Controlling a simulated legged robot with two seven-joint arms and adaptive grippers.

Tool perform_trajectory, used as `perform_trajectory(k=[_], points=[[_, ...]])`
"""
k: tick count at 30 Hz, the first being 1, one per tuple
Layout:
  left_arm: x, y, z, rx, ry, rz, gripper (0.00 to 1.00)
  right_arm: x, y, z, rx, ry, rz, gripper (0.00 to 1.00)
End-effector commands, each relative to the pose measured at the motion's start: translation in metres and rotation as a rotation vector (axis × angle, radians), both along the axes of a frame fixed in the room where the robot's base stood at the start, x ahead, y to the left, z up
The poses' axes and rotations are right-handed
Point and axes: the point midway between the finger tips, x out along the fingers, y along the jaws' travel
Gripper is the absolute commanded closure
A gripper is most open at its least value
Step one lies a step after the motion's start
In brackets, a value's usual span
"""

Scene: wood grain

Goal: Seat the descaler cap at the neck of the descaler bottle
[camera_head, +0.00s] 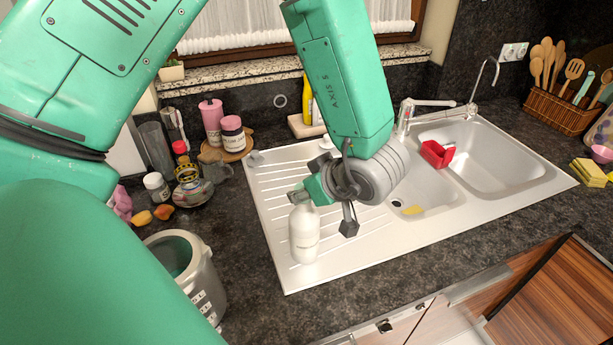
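The white descaler bottle (304,235) stands upright on the ribbed drainboard of the sink. My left gripper (323,213) is over the drainboard beside the bottle's top. Its fingers are spread apart, one at the bottle's top and the other to the right of the bottle. The near finger hides the bottle's neck, so I cannot tell whether it touches it. I cannot make out the descaler cap. A small white object (327,142) shows partly behind my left forearm, too little of it to name. My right gripper is out of view.
The steel sink (275,190) has a tap (405,115) and a red caddy (437,153) at its divider. Jars, bottles and a white-and-green container (205,265) crowd the left counter. A utensil basket (550,105) and yellow sponges (588,172) are at the right. The drainboard's front is clear.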

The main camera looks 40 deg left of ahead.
Motion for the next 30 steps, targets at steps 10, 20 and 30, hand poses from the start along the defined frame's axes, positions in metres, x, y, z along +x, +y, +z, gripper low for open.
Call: perform_trajectory(k=[10, 20, 30], points=[[0.0000, -0.0001, -0.0004, 0.000, 0.000, 0.000, 0.82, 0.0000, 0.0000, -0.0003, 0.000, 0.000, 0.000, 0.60], [0.0000, -0.0002, -0.0015, 0.000, 0.000, 0.000, 0.82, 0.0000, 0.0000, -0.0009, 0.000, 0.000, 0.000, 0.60], [0.0002, -0.0003, -0.0097, 0.000, 0.001, -0.001, 0.82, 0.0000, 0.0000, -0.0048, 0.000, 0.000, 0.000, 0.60]])
